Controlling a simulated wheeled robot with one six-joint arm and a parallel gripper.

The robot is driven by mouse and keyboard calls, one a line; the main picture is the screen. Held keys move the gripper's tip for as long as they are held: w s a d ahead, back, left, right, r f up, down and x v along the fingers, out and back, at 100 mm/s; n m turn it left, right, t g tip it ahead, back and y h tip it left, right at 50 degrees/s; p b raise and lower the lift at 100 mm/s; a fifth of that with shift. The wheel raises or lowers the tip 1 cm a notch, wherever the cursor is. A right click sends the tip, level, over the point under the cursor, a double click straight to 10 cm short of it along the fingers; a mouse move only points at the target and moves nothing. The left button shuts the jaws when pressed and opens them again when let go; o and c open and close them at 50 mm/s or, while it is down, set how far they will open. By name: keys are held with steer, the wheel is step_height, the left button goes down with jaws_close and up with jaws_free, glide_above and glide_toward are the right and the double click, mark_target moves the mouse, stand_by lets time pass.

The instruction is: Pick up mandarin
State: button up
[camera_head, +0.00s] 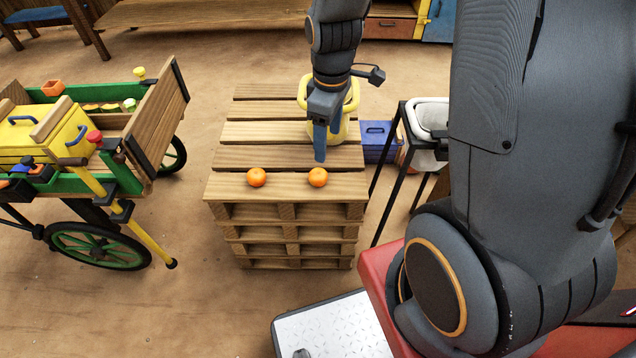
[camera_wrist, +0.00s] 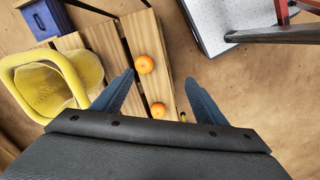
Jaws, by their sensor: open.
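Two orange mandarins lie apart on the front of a stack of wooden pallets (camera_head: 262,132). The left mandarin (camera_head: 256,177) and the right mandarin (camera_head: 318,177) both show in the head view. In the wrist view one mandarin (camera_wrist: 145,64) is ahead of the fingertips and the other mandarin (camera_wrist: 158,110) is lower, between the fingers in the picture. My gripper (camera_head: 321,150) points down above the pallet, just behind the right mandarin in the head view. My gripper (camera_wrist: 164,80) is open, with nothing between its fingers.
A yellow basket (camera_head: 304,92) stands on the back right of the pallets. A blue box (camera_head: 376,150) and a black-legged stand with a white bin (camera_head: 428,115) are right of them. A wooden cart (camera_head: 160,110) with green rails stands left.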

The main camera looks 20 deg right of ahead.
mark_target(318, 172)
steer(key=w+f+n+b, duration=0.1)
steer(key=w+f+n, duration=0.1)
steer(key=f, duration=0.2)
steer(key=w+f+n+b, duration=0.2)
steer(key=f+n, duration=0.1)
steer(key=f, duration=0.2)
steer(key=w+f+n+b, duration=0.1)
steer(key=w+f+n, duration=0.1)
steer(key=f, duration=0.2)
steer(key=shift+w+d+f+b, duration=0.1)
steer(key=shift+w+f+b, duration=0.05)
steer(key=shift+w+b, duration=0.15)
steer(key=shift+n, duration=0.4)
steer(key=shift+w+a+f, duration=0.1)
steer(key=shift+f, duration=1.9)
steer(key=shift+w+a+f, duration=0.1)
steer(key=shift+f, duration=1.85)
steer(key=c, duration=1.1)
steer(key=shift+c, duration=0.2)
steer(key=shift+r, duration=0.1)
